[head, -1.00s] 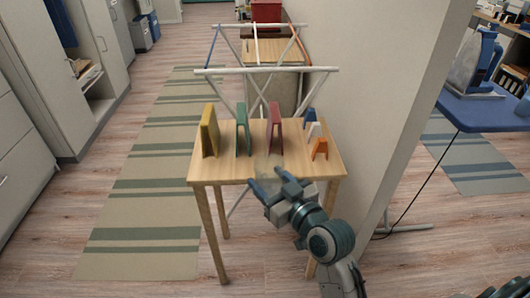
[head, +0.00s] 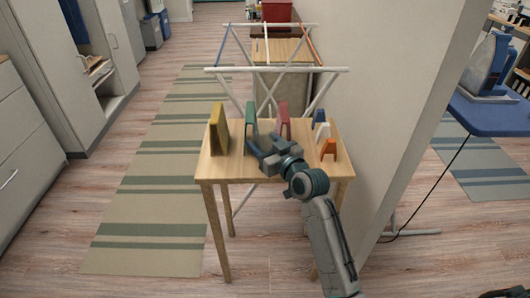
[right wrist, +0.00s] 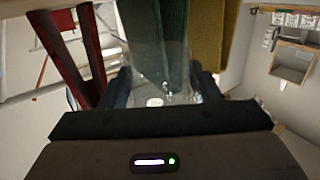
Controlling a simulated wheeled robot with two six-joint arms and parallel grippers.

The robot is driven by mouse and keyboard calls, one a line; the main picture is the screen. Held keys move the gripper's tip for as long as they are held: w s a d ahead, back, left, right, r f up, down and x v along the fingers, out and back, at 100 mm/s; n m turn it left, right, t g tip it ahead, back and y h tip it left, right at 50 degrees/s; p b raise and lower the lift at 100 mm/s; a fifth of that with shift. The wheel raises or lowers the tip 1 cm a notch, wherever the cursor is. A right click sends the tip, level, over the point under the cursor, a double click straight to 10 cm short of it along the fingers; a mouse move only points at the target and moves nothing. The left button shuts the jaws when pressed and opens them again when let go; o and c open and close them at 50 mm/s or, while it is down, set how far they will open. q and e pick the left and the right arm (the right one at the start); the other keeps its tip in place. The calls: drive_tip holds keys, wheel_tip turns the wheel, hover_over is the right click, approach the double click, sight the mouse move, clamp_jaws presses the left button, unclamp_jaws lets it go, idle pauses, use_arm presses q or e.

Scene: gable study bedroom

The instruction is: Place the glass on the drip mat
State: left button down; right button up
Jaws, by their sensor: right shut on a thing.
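My right gripper (head: 257,146) is over the small wooden table (head: 230,169), in front of the green upright piece (head: 251,119). In the right wrist view its fingers (right wrist: 164,92) are shut on a clear glass (right wrist: 142,55), with the green piece showing through and behind it. In the head view the glass is hard to make out, hidden by the gripper. I cannot tell whether it touches the tabletop. I cannot make out a drip mat in either view.
A yellow piece (head: 218,131) stands left of the green one and a red piece (head: 283,115) right of it. Small blue, white and orange pieces (head: 328,149) stand at the table's right, near the wall (head: 400,110). A drying rack (head: 275,69) is behind.

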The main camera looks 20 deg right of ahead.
drive_tip(key=shift+f+b, duration=0.3)
drive_tip(key=shift+f, duration=1.45)
drive_tip(key=o, duration=0.8)
drive_tip(key=shift+o, duration=0.2)
drive_tip(key=shift+r, duration=0.25)
drive_tip(key=v, duration=1.2)
